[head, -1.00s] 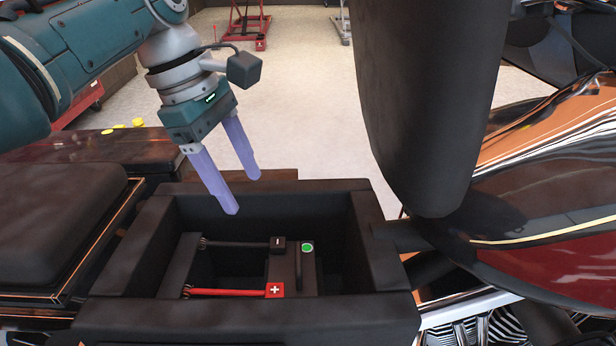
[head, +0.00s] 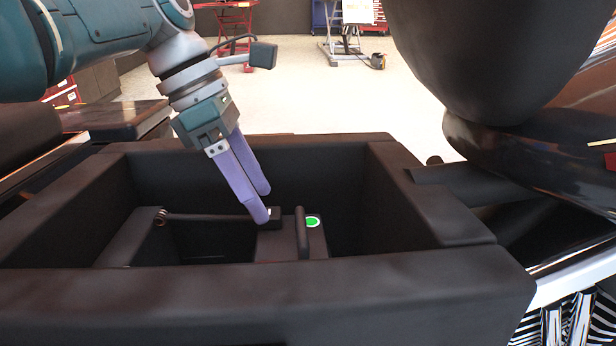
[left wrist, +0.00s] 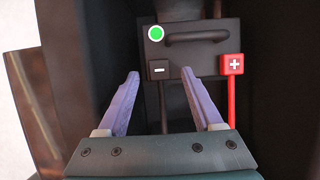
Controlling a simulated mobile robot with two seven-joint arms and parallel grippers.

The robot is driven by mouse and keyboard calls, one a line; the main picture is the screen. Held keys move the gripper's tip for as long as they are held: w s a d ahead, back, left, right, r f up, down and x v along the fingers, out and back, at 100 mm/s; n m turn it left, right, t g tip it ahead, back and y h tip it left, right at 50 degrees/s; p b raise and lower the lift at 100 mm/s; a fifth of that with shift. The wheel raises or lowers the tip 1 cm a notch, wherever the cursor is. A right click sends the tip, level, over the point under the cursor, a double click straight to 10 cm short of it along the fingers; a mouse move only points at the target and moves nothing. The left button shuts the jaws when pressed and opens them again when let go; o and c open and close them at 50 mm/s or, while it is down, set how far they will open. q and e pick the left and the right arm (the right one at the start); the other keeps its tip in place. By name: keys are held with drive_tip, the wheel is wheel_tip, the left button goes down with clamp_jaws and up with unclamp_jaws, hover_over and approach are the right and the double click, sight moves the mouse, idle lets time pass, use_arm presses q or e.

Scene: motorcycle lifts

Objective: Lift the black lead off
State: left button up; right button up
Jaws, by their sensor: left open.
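The black lead (head: 205,217) runs from the left inside the dark box to its block-shaped black end. That end, marked with a minus sign, shows in the left wrist view (left wrist: 160,70) on the battery (left wrist: 195,46), beside the handle. My left gripper (head: 266,205) is open and inside the box, its purple fingers at the black end in the head view. In the left wrist view the fingers (left wrist: 172,75) point toward the battery, with the black end between their lines, nearer the left finger. My right gripper is not in view.
The red lead with a plus-marked end (left wrist: 232,64) sits right of the black end in the left wrist view. A dark raised seat (head: 480,50) stands right of the box.

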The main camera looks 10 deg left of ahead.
use_arm(q)
drive_tip(key=shift+b+x, duration=0.55)
drive_tip(key=shift+x, duration=0.65)
clamp_jaws()
idle(0.6)
